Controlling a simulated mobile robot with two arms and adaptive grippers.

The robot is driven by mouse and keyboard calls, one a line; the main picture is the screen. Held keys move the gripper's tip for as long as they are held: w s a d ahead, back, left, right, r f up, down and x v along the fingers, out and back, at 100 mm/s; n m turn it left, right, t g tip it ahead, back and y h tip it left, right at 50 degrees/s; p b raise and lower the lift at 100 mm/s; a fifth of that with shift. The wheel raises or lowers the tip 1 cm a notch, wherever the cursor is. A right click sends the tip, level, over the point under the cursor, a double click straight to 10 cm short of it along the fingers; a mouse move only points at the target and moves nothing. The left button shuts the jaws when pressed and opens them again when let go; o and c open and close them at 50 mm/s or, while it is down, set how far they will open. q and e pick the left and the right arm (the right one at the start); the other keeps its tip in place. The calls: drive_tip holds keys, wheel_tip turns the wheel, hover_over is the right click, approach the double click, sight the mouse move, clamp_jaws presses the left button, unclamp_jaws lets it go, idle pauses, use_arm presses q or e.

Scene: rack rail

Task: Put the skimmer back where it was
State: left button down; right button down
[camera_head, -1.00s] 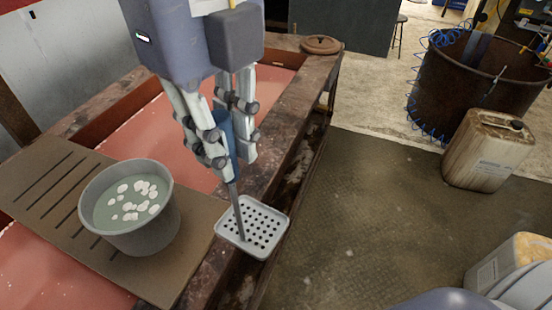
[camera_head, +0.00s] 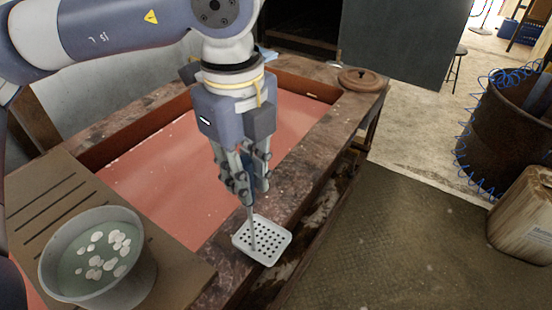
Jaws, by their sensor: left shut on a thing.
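The skimmer (camera_head: 265,243) has a pale, square, perforated head and a thin shaft rising to a blue handle. My left gripper (camera_head: 249,195) is shut on the handle, with the fingers covering most of it. The skimmer hangs head down, its shaft nearly upright. Its head shows over the worn rim (camera_head: 315,185) of the trough; I cannot tell whether it touches the rim. My right gripper is not in view.
A grey bucket (camera_head: 148,278) of greenish liquid with white pieces stands on a slotted brown board (camera_head: 52,182) at left. The trough holds pink liquid (camera_head: 165,190). A round brown lid (camera_head: 360,79) lies on the far corner. Dirty canister (camera_head: 525,215) and rusty drum (camera_head: 505,130) stand right.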

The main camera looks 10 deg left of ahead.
use_arm(q)
drive_tip(key=w+f+p, duration=0.5)
drive_tip(key=w+p, duration=0.1)
drive_tip(key=w, duration=0.6)
drive_tip(key=shift+w+a, duration=0.3)
drive_tip(key=shift+a, duration=0.15)
drive_tip(key=c, duration=1.5)
unclamp_jaws()
wheel_tip(320, 180, up, 12)
drive_tip(key=shift+s+r+b, duration=0.1)
drive_tip(key=shift+r+b, duration=0.1)
drive_tip(key=shift+b, duration=1.05)
